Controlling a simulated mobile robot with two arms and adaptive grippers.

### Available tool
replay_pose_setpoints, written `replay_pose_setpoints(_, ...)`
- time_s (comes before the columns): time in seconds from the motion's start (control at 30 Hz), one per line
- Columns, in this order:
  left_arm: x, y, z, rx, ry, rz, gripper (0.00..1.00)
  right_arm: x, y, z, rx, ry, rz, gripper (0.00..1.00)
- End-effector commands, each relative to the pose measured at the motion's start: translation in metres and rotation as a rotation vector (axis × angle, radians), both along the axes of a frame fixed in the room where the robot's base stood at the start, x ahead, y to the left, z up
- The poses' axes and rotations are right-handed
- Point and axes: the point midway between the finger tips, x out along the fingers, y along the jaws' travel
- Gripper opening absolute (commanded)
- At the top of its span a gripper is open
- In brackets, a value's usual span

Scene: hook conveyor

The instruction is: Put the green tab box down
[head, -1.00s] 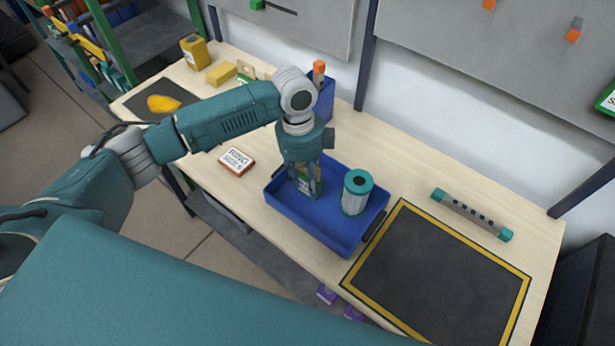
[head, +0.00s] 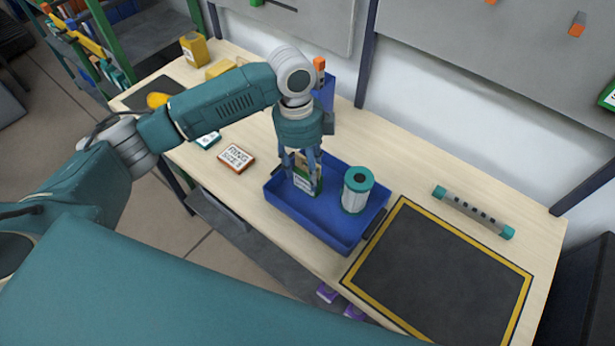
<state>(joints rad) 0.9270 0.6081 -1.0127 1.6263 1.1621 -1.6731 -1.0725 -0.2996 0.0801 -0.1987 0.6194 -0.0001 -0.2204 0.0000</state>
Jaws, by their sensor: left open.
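The green tab box (head: 306,186), a small box with a white label and green edge, stands upright in the blue tray (head: 322,234), towards its left back part. My left gripper (head: 305,163) points down over the box from above. Its jaws are open, with the fingers around the box's upper part. Whether a finger touches it I cannot tell. My right gripper is not in view.
A white and teal cylinder (head: 356,190) stands in the tray, right of the box. A red-edged label box (head: 236,158) lies left of the tray. A yellow-bordered dark mat (head: 440,268) and a grey tube with teal ends (head: 472,212) are to the right.

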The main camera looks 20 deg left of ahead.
Motion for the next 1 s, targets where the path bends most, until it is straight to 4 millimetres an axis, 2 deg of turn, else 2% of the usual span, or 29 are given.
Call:
replay_pose_setpoints(0.03, 0.003, 0.001, 0.009, -0.002, -0.007, 0.001, 0.55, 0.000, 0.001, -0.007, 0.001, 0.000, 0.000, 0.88)
replay_pose_setpoints(0.23, 0.004, 0.006, 0.053, -0.002, -0.006, 0.001, 0.55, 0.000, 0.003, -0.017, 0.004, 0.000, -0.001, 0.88)
replay_pose_setpoints(0.43, 0.004, 0.009, 0.081, -0.001, -0.004, 0.001, 0.55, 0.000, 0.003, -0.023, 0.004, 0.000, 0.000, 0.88)
replay_pose_setpoints(0.6, 0.004, 0.010, 0.089, -0.001, 0.000, 0.000, 0.55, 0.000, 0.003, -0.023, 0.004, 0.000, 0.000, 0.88)
replay_pose_setpoints(1.0, 0.004, 0.010, 0.090, -0.001, 0.000, 0.001, 0.55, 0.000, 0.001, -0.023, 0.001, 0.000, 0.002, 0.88)
